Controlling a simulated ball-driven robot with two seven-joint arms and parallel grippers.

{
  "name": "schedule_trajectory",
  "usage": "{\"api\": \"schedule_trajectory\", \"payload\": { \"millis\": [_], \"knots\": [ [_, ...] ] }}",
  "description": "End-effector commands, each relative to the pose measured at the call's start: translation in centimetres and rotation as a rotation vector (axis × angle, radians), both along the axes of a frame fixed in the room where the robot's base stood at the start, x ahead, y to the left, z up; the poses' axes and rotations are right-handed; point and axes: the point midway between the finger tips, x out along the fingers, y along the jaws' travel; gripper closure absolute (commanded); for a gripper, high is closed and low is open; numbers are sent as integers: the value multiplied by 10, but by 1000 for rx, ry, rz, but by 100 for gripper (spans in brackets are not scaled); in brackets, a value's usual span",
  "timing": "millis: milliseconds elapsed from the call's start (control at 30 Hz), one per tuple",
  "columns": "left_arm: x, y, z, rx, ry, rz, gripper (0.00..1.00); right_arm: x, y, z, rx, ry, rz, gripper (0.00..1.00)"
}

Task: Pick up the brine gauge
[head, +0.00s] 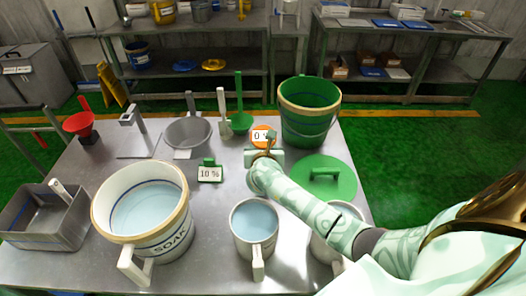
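An orange round piece with a white "0 %" face (260,135), which looks like the brine gauge, is near the back middle of the metal table in the head view. My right gripper (264,153) is at its near side, with its arm coming in from the right. The gripper and wrist hide the gauge's lower part. I cannot tell whether the fingers are open or shut, or whether they touch it. A "10 %" card with a green top (209,172) stands to the left. My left gripper is not in view.
A green bucket (308,128) stands behind right, and a green lid (323,176) lies to the right. A white SOAK tub (143,235), a water jug (254,246), a grey pan (187,134) and a green scoop (240,121) surround a small bare area of table.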

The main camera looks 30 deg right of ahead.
Motion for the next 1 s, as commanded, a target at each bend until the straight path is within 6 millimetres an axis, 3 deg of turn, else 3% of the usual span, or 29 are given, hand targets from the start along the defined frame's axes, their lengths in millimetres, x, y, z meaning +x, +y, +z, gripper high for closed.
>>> {"api": "schedule_trajectory", "payload": {
  "millis": [200,367,400,733,1000],
  "knots": [
    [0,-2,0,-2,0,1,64,1,0,0,1,0,0,51],
    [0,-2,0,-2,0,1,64,1,0,0,0,0,0,95],
    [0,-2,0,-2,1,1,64,1,0,0,0,0,0,100],
    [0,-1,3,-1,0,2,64,1,0,8,2,-3,0,100],
    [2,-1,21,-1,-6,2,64,1,0,66,2,-6,0,100]
  ]
}}
